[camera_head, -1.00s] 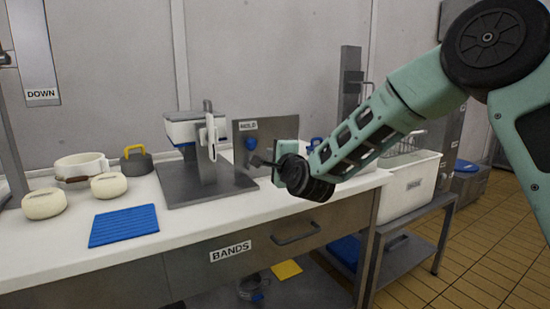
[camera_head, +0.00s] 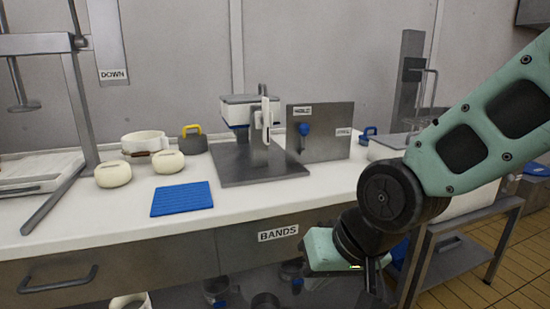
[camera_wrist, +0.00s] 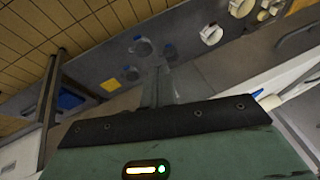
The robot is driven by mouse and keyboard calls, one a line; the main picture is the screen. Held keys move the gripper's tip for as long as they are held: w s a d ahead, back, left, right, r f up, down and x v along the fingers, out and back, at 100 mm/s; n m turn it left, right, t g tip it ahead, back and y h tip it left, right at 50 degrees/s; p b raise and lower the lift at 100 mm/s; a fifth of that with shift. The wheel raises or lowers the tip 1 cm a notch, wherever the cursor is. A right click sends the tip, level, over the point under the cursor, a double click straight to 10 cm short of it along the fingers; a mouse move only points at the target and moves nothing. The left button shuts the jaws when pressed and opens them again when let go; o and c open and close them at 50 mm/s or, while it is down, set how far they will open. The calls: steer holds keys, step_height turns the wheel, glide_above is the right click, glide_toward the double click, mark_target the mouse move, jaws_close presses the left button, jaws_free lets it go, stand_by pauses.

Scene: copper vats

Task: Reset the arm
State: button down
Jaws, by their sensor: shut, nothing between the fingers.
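My gripper (camera_head: 373,290) shows in the head view at the end of my green arm, in front of the counter's front face and below the worktop edge. It points down, and its fingertips run close to the bottom edge of the picture. It is shut and empty. In the wrist view the two fingers of my gripper (camera_wrist: 158,85) lie together, with the lower shelf and floor beyond them. My arm comes in from the right, bent at the dark wrist joint, and hides part of the counter's right end.
The white counter (camera_head: 110,222) holds two pale round cheeses, a blue mat (camera_head: 182,199), a white pot (camera_head: 145,143) and a grey press machine (camera_head: 250,165). The BANDS drawer (camera_head: 250,250) is shut. A metal side table (camera_head: 465,250) stands at right. Cups stand on the lower shelf.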

steer(key=s+d+f+n+g+h, duration=0.1)
steer(key=s+d+n+g+h, duration=0.45)
steer(key=s, duration=0.85)
step_height(320, 180, up, 17)
steer(key=d+t+y+p, duration=0.2)
steer(key=p, duration=1.6)
steer(key=shift+w+r, duration=0.2)
steer(key=shift+w, duration=0.15)
